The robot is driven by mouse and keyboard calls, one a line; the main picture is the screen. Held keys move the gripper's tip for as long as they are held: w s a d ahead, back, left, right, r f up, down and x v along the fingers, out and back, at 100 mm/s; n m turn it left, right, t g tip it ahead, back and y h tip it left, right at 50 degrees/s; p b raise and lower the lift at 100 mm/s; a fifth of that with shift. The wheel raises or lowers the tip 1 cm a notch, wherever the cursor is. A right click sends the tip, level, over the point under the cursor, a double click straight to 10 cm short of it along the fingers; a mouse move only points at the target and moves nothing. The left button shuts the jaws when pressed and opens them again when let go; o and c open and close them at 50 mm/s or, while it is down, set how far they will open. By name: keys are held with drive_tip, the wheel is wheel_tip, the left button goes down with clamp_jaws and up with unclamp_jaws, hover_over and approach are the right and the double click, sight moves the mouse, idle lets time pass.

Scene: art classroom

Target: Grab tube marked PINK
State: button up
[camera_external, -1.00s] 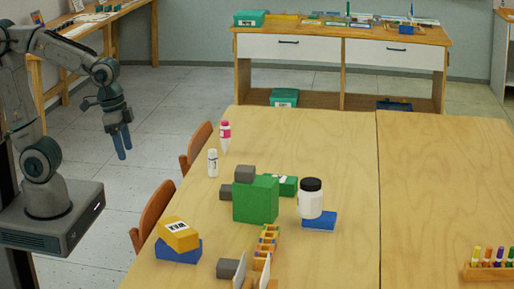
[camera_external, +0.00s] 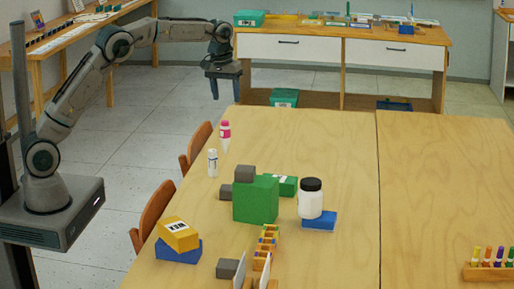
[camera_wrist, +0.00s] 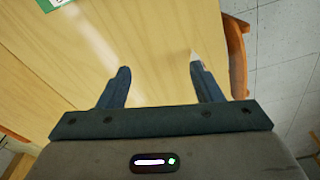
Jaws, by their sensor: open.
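My gripper (camera_external: 226,91) is high up, pointing down, and appears above the pink-capped tube in the external view. Its two fingers are apart with nothing between them, as the wrist view also shows (camera_wrist: 160,66). A small pale tip by the right finger in the wrist view cannot be identified. The word on the pink-capped tube is not readable.
Green block (camera_external: 256,199), grey blocks (camera_external: 244,174), white jar (camera_external: 311,199) with black lid, and yellow box (camera_external: 178,235) on a blue one stand on the table. Chairs (camera_external: 196,145) line its left edge. A drawer cabinet (camera_external: 340,50) stands behind.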

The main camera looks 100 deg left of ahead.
sight(224, 121)
drive_tip(key=s+a+f+n, duration=0.1)
drive_tip(key=a+f, duration=0.1)
drive_tip(key=a, duration=0.2)
drive_tip(key=s+a+f+n, duration=0.1)
drive_tip(key=a+f, duration=0.1)
drive_tip(key=a, duration=0.3)
drive_tip(key=s+a+f+n+g, duration=0.1)
drive_tip(key=a+f, duration=0.1)
drive_tip(key=a, duration=0.2)
drive_tip(key=shift+s+a+n, duration=0.3)
drive_tip(key=shift+s, duration=0.1)
drive_tip(key=f, duration=0.5)
drive_tip(key=a+f, duration=0.1)
drive_tip(key=f, duration=0.2)
drive_tip(key=shift+f, duration=0.2)
wheel_tip(224, 121, down, 4)
drive_tip(key=shift+w+f, duration=0.1)
drive_tip(key=shift+w, duration=0.05)
drive_tip(key=shift+a+f, duration=0.15)
drive_tip(key=shift+f, duration=0.35)
drive_tip(key=c, duration=1.1)
